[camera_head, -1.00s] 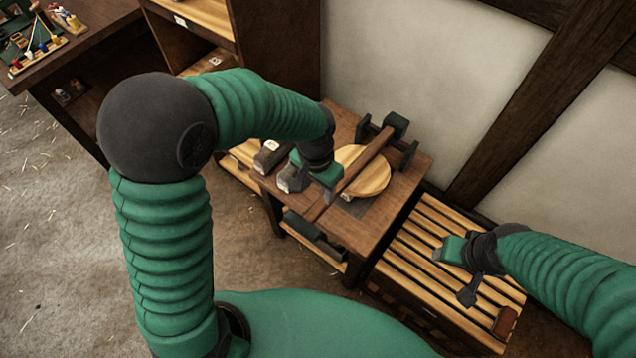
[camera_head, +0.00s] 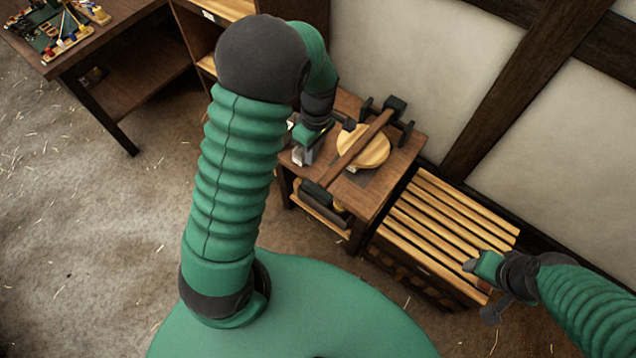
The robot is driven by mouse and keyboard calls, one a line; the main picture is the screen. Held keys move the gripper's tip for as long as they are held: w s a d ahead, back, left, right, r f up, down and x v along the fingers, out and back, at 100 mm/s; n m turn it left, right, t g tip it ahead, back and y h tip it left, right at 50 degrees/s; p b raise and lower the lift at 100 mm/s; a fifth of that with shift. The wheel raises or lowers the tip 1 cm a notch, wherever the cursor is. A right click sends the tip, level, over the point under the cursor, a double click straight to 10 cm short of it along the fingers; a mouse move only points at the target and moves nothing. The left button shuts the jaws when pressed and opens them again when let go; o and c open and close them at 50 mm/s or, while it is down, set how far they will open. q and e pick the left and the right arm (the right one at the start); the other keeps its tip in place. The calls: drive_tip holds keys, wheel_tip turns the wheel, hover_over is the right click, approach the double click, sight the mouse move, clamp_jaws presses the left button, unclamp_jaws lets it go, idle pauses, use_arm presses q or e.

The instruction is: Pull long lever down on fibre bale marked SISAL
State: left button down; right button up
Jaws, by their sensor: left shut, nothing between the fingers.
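A long brown wooden lever (camera_head: 350,152) runs slantwise over a round pale wooden disc (camera_head: 373,153) on a small wooden table (camera_head: 390,180). Its far end lies at a dark bracket (camera_head: 398,108); its near end reaches toward the table's front. I can read no SISAL mark, and I cannot make out a bale. My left gripper (camera_head: 303,155) is shut and empty, at the table's left side, just left of the lever and apart from it. My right gripper (camera_head: 474,267) is over the right end of the slatted bench; its jaws are too unclear to judge.
The slatted bench (camera_head: 440,222) stands right of the table, against the wall. Dark items sit on the table's lower shelf (camera_head: 322,208). A desk with small coloured items (camera_head: 62,40) is at the upper left, beside a shelf unit (camera_head: 215,12). The straw-strewn floor at left is clear.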

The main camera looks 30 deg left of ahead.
use_arm(q)
approach(309, 187)
drive_tip(key=f, duration=0.2)
drive_tip(key=f+p, duration=0.1)
drive_tip(key=f, duration=0.3)
drive_tip(key=shift+s+f, duration=0.25)
drive_tip(key=shift+s, duration=0.1)
drive_tip(key=shift+w+f, duration=0.1)
drive_tip(key=shift+f, duration=0.2)
use_arm(e)
drive_tip(key=shift+w+a+r, duration=0.1)
drive_tip(key=shift+w+r, duration=0.05)
drive_tip(key=shift+w, duration=0.35)
drive_tip(key=shift+w+a+r, duration=0.1)
drive_tip(key=shift+w, duration=0.35)
use_arm(q)
drive_tip(key=shift+s+a, duration=0.1)
drive_tip(key=shift+s, duration=0.1)
use_arm(e)
drive_tip(key=shift+s, duration=0.15)
